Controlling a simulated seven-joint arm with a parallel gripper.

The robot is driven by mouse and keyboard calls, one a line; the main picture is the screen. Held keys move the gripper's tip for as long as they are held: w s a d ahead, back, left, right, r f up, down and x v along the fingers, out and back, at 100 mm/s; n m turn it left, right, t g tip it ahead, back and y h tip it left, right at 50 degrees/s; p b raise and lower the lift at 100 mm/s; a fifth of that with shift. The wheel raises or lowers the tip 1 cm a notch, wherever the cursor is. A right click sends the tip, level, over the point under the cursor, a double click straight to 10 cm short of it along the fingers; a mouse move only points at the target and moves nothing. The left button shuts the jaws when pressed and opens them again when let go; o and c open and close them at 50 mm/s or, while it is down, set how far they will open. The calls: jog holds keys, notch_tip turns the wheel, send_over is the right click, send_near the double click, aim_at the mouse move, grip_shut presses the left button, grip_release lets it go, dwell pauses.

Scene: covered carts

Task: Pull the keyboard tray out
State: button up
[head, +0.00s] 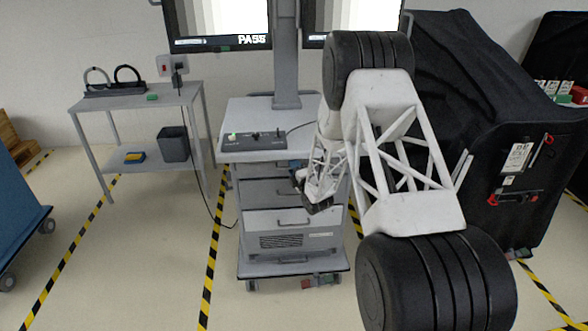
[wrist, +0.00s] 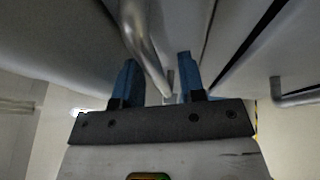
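A grey cart (head: 240,110) stands in the middle of the head view, with drawer fronts under its worktop. I cannot clearly tell the keyboard tray from the other fronts; the upper part near my gripper is partly hidden by my arm. My gripper (head: 296,170) is at the cart's front, just below the worktop's edge. In the wrist view my gripper (wrist: 157,80) has its two blue fingers apart. A round metal handle bar (wrist: 143,45) passes between them, with a visible gap to the right finger. Contact with the left finger is unclear.
A second handle (wrist: 298,97) shows at right in the wrist view. Below is a drawer (head: 265,218) with a handle. A control box (head: 252,140) with a cable sits on the worktop. A black covered cart (head: 450,75) stands right. The floor in front is clear.

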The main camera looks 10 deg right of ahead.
grip_shut()
dwell(0.5)
jog(key=s, duration=2.2)
jog(key=shift+s, duration=0.25)
jog(key=shift+a, duration=0.1)
grip_release()
jog(key=v, duration=0.8)
